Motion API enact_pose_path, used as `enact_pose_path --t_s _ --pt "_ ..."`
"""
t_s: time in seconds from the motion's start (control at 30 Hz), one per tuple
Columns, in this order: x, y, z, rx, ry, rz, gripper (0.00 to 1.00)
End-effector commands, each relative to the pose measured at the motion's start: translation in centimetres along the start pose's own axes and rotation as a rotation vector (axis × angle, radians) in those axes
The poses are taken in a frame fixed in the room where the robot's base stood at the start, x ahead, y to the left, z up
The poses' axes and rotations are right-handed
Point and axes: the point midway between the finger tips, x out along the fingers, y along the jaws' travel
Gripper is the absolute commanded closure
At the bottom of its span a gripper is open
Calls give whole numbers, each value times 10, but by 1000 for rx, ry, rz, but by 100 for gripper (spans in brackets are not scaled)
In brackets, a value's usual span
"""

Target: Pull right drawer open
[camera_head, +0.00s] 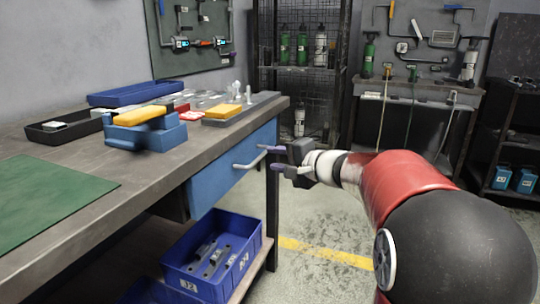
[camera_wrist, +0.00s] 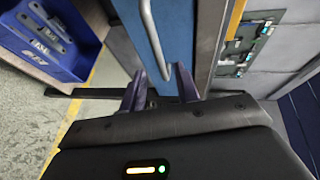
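The blue drawer front (camera_head: 215,184) sits under the right end of the workbench and looks flush with its edge. Its pale bar handle (camera_head: 250,161) runs across the front. In the wrist view the blue drawer front (camera_wrist: 176,28) and the curved handle (camera_wrist: 152,32) lie just ahead of my fingers. My gripper (camera_head: 266,157) is open at the handle's right end, one finger above and one below. In the wrist view my gripper (camera_wrist: 161,88) has its fingers apart, with the handle's near end between or just beyond the tips. I cannot tell whether they touch it.
The workbench top (camera_head: 70,165) holds blue bins (camera_head: 145,133), a black tray (camera_head: 68,127) and a green mat (camera_head: 45,195). A blue crate (camera_head: 245,232) with metal brackets stands on the lower shelf. Open floor (camera_head: 320,235) lies right of the bench.

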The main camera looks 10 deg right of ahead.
Motion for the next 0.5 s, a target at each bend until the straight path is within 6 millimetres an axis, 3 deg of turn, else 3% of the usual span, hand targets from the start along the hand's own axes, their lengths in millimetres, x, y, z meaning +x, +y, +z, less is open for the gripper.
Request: enact_pose_path --t_s 0.3,0.5 --pt "50 0 1 1 -2 2 68" --pt "62 0 1 1 -1 2 68"
